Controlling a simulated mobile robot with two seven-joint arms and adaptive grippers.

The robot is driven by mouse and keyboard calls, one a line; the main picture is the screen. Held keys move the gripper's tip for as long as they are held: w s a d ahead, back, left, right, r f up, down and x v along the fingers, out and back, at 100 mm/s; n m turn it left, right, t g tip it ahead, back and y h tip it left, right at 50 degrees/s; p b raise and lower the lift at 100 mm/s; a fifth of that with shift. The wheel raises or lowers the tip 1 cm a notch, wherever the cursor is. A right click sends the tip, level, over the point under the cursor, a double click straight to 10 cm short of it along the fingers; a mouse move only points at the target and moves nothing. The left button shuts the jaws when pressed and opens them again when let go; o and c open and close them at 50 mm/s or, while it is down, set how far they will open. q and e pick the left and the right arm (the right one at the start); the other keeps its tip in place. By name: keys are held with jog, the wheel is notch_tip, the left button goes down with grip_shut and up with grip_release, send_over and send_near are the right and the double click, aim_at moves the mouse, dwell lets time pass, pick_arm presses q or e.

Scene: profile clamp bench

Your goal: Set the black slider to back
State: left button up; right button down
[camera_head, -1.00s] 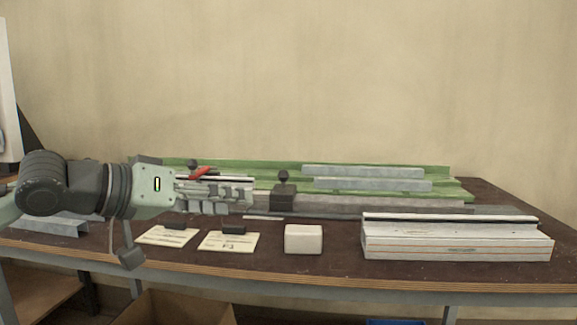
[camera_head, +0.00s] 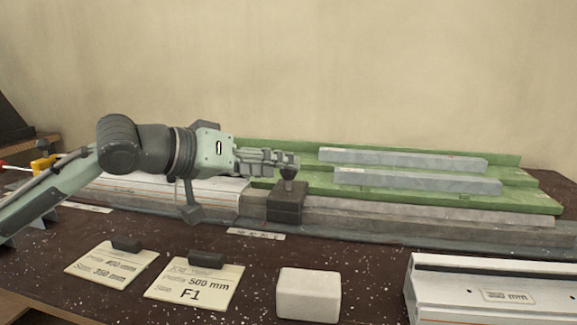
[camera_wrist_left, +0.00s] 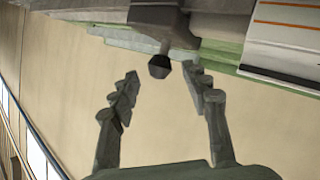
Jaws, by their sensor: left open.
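The black slider (camera_head: 286,206) is a dark block with a round knob on a short stem. It sits upright on the long grey rail (camera_head: 350,217) in the head view. My left gripper (camera_head: 292,163) reaches in from the left, with its fingertips at the height of the knob. In the left wrist view the slider's knob (camera_wrist_left: 159,67) lies between the tips of the two open fingers (camera_wrist_left: 160,76), with a gap visible on each side. The fingers are not closed on it. My right gripper is in neither view.
Grey profiles (camera_head: 400,160) lie on the green rack (camera_head: 530,200) behind the rail. Two cards (camera_head: 112,266) (camera_head: 195,284), a white block (camera_head: 309,294) and a white profile (camera_head: 490,290) stand in front. A yellow-and-red tool (camera_head: 42,165) is at far left.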

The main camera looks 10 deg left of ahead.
pick_arm(q)
jog(key=shift+x, duration=1.85)
jog(key=shift+c, duration=0.3)
grip_shut()
